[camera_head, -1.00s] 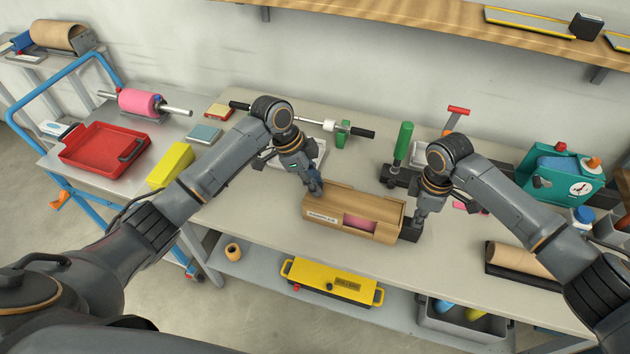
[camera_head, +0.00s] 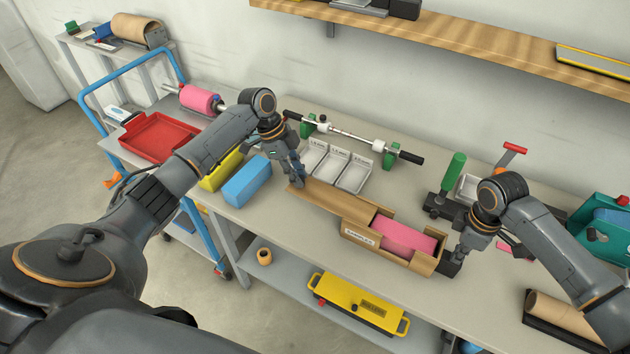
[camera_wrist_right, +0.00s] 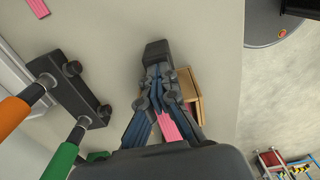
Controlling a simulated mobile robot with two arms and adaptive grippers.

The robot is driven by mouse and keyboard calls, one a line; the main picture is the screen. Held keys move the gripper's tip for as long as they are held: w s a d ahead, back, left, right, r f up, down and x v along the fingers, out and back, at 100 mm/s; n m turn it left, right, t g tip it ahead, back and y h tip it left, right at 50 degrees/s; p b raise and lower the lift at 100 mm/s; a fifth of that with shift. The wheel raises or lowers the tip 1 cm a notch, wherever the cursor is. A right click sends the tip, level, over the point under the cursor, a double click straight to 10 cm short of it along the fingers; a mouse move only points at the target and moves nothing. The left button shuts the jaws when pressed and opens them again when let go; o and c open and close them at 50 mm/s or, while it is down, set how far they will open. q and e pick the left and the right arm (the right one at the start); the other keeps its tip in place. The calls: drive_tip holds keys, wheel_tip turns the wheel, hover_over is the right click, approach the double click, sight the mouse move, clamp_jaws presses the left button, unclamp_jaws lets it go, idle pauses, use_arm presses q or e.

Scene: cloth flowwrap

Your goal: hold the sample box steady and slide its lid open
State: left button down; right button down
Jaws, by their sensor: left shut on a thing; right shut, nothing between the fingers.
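The wooden sample box (camera_head: 352,234) sits on the bench with its front label facing me. Its wooden lid (camera_head: 330,198) is slid far to the left, sticking out past the box's left end. Pink contents (camera_head: 405,234) show in the open part. My left gripper (camera_head: 297,180) is shut on the lid at its far left end. My right gripper (camera_head: 458,252) is shut and empty, against or just beside the box's right end; contact is unclear. In the right wrist view, the closed fingers (camera_wrist_right: 158,75) are by a dark block, with the box's edge (camera_wrist_right: 188,88) beside them.
White trays (camera_head: 333,168) and a rod on green stands (camera_head: 360,139) lie behind the box. A blue block (camera_head: 247,180) is left of my left gripper. A green-handled tool (camera_head: 453,172) stands behind my right gripper. The bench front edge is close to the box.

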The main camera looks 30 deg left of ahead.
use_arm(q)
drive_tip(key=shift+a, duration=0.55)
use_arm(e)
drive_tip(key=shift+s+d+f, duration=0.1)
drive_tip(key=shift+s+f, duration=0.1)
drive_tip(key=shift+f, duration=0.1)
use_arm(q)
drive_tip(key=c, duration=1.2)
unclamp_jaws()
drive_tip(key=shift+o, duration=0.2)
drive_tip(key=v, duration=1.2)
